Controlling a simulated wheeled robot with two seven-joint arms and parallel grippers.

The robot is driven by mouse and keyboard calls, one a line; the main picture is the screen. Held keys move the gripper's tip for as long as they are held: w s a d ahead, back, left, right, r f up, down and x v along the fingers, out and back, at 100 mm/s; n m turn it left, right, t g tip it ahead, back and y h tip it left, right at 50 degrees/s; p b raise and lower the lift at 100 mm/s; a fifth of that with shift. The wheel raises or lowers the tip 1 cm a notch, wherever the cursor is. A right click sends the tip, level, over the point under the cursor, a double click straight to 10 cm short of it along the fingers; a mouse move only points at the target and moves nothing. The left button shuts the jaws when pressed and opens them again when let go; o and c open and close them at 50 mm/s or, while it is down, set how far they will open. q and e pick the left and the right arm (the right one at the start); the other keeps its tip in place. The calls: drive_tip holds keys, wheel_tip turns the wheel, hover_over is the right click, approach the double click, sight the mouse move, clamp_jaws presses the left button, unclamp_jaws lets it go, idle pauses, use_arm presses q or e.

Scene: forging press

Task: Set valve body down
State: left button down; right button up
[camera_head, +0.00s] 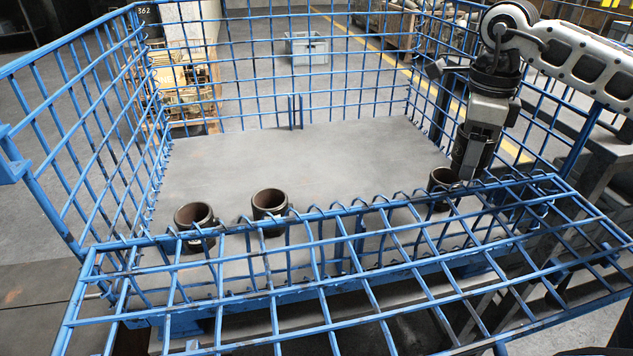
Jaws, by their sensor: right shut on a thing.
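My right gripper (462,174) reaches down into the blue wire cage at its right side and is shut on a dark brown, hollow cylindrical valve body (438,186). This valve body is upright, low over the cage floor; its lower part is behind the front wires, so I cannot tell if it touches the floor. Two similar valve bodies stand upright at the front left of the floor, one (194,217) further left and one (269,204) beside it, apart from each other. My left gripper is not in view.
The blue cage (300,95) has tall mesh walls, and its front panel (330,260) is folded outward. The grey cage floor (290,160) is clear in the middle and back. A grey bin (306,48) and a wooden crate (180,90) stand outside.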

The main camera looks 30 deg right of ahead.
drive_tip(key=w+a+f+b, duration=0.1)
drive_tip(key=w+a+f, duration=0.1)
drive_tip(key=w+f, duration=0.1)
drive_tip(key=w+a+f+b, duration=0.1)
drive_tip(key=w+a+f, duration=0.2)
drive_tip(key=w, duration=0.1)
drive_tip(key=w+a+f+b, duration=0.1)
drive_tip(key=w+a+f, duration=0.1)
drive_tip(key=w+f, duration=0.1)
drive_tip(key=shift+w+a, duration=0.15)
drive_tip(key=shift+w, duration=0.25)
drive_tip(key=shift+w+a+f+b, duration=0.2)
drive_tip(key=shift+w+f+b, duration=0.05)
drive_tip(key=shift+f+b, duration=0.05)
drive_tip(key=f, duration=0.1)
drive_tip(key=f+b, duration=0.1)
drive_tip(key=shift+w+a+f, duration=0.1)
drive_tip(key=shift+w+f, duration=0.1)
drive_tip(key=shift+f, duration=0.1)
drive_tip(key=shift+f+b, duration=0.35)
drive_tip(key=shift+f, duration=0.15)
drive_tip(key=shift+r, duration=0.1)
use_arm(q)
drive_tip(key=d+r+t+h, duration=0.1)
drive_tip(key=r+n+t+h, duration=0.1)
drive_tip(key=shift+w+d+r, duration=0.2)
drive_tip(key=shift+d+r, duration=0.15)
